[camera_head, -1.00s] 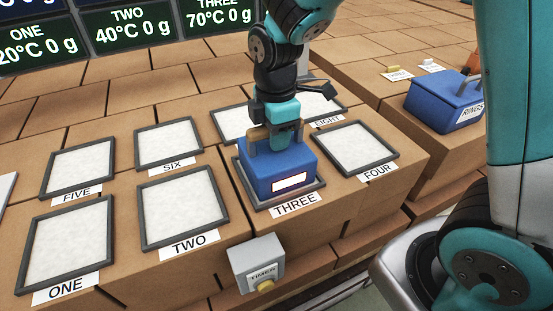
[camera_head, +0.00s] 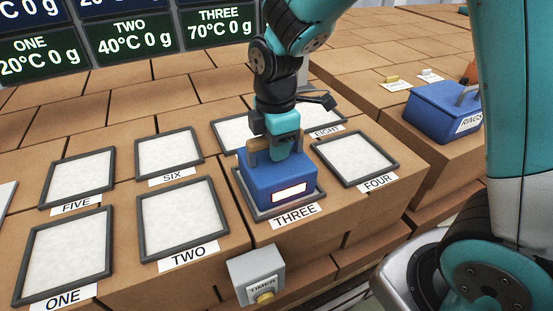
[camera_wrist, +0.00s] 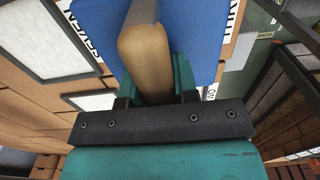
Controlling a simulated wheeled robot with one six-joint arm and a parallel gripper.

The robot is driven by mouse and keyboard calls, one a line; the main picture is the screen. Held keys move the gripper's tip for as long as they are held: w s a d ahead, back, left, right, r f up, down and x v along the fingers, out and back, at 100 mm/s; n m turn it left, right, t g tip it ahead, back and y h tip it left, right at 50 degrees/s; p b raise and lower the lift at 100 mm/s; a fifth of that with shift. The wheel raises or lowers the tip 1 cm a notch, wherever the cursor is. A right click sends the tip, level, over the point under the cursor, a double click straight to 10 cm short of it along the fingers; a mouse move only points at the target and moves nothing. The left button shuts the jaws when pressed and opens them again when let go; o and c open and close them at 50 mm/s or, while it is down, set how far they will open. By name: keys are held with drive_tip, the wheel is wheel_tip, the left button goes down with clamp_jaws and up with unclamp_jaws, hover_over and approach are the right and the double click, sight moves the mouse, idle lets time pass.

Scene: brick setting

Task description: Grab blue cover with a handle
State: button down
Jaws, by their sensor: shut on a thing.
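The blue cover (camera_head: 278,180) is a box-shaped lid with a light wooden handle on top and a lit white panel on its front. It sits over the pad labelled THREE (camera_head: 262,216), hiding most of it; the pad's dark frame shows around its base. My gripper (camera_head: 284,148) is directly above the cover, shut on the handle. In the wrist view, the wooden handle (camera_wrist: 147,62) is between my teal fingers, with the blue top of the cover (camera_wrist: 190,40) behind it. I cannot tell whether the cover touches the pad.
Framed white pads labelled TWO (camera_head: 180,218), FOUR (camera_head: 355,157) and others surround it on the brick surface. A timer box (camera_head: 256,275) is at the front edge. Another blue handled box labelled RINGS (camera_head: 440,107) stands on the right. Temperature displays (camera_head: 132,42) are at the back.

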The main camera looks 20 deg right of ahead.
drive_tip(key=shift+w+r, duration=0.1)
drive_tip(key=shift+r, duration=0.15)
